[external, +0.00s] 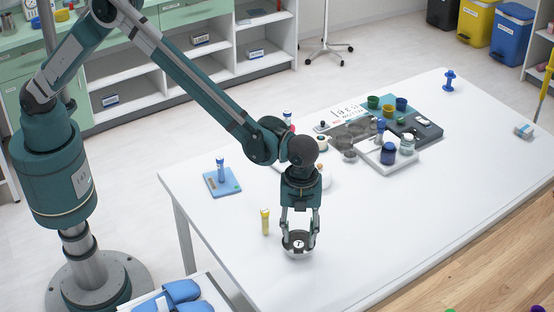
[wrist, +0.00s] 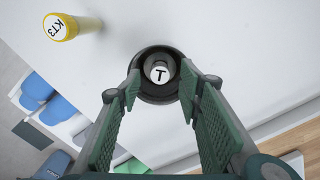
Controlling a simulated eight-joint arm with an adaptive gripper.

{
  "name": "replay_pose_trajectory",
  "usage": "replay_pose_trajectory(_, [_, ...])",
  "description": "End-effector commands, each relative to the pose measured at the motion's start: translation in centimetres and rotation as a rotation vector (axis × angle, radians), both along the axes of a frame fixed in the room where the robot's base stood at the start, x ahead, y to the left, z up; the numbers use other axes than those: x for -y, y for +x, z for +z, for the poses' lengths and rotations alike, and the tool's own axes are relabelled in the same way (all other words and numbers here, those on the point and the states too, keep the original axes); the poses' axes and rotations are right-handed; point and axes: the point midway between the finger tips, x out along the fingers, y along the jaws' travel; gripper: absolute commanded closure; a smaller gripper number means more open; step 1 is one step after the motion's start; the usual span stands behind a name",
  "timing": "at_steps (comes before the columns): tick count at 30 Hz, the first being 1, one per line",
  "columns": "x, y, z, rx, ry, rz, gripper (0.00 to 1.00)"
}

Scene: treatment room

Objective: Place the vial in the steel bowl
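The steel bowl (external: 297,254) sits near the table's front edge, with a dark inside and a pale outer wall. In the wrist view the bowl (wrist: 150,96) is straight below my gripper. A vial (wrist: 159,71) with a white round top marked "T" is inside the bowl; its top also shows in the external view (external: 299,244). My gripper (external: 300,236) points down over the bowl. Its fingers (wrist: 160,90) are spread, with a gap between them and the vial's top. The vial's lower part is hidden.
A yellow tube (external: 265,222) marked "KT3" stands just left of the bowl. A blue pad (external: 231,183) with a blue-capped tube lies further left. Trays with jars and cups (external: 388,152) stand at the back. The table's right front is clear.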

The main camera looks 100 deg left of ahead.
Motion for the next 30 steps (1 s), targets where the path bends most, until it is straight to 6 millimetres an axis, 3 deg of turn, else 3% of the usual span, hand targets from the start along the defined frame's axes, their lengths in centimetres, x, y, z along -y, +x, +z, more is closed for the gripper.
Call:
replay_pose_trajectory(19, [0.0,0.0,0.2,0.0,0.0,0.0,0.65])
replay_pose_trajectory(30, [0.0,0.0,3.4,0.0,0.0,0.0,0.65])
